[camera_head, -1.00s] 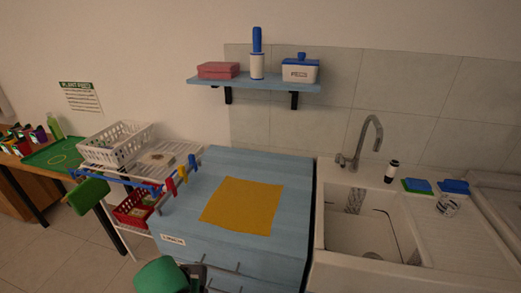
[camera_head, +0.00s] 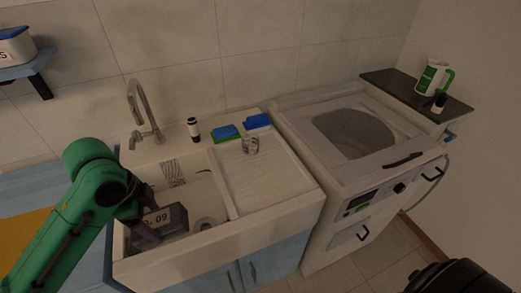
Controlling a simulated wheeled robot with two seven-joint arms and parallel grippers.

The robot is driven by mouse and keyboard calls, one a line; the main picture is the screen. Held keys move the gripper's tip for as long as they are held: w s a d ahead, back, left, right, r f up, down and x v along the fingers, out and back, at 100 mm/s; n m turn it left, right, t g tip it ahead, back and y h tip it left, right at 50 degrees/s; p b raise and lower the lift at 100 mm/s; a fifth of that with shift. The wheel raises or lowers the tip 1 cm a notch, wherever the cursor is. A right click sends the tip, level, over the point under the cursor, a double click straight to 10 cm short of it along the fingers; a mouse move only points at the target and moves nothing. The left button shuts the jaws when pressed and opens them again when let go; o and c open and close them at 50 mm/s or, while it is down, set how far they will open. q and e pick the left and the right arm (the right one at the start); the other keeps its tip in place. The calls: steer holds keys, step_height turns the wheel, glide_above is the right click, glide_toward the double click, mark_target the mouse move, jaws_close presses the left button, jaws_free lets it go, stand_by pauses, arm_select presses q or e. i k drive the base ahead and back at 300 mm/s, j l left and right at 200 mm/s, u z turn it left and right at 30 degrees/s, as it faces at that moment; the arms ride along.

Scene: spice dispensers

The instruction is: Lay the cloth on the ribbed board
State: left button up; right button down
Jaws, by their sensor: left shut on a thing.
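The yellow-orange cloth (camera_head: 22,238) lies on the blue worktop at the left edge, partly cut off and partly behind my green left arm. The pale board (camera_head: 268,182) beside the sink basin looks like the ribbed board; its ribs are faint. My left gripper (camera_head: 146,234) is over the left part of the sink basin, right of the cloth and left of the board. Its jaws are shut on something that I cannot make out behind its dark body.
A clear glass (camera_head: 250,146), a blue-green sponge (camera_head: 226,133) and a blue sponge (camera_head: 257,122) stand at the board's back edge. The tap (camera_head: 146,110) rises behind the basin. A white washer (camera_head: 352,150) stands to the right. The board's middle and front are clear.

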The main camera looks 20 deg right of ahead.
mark_target(268, 184)
steer(key=i+l+z, duration=0.15)
steer(key=l, duration=0.25)
steer(key=i+l+z, duration=0.15)
steer(key=l, duration=0.2)
steer(key=i+l+z, duration=0.1)
steer(key=l, duration=0.25)
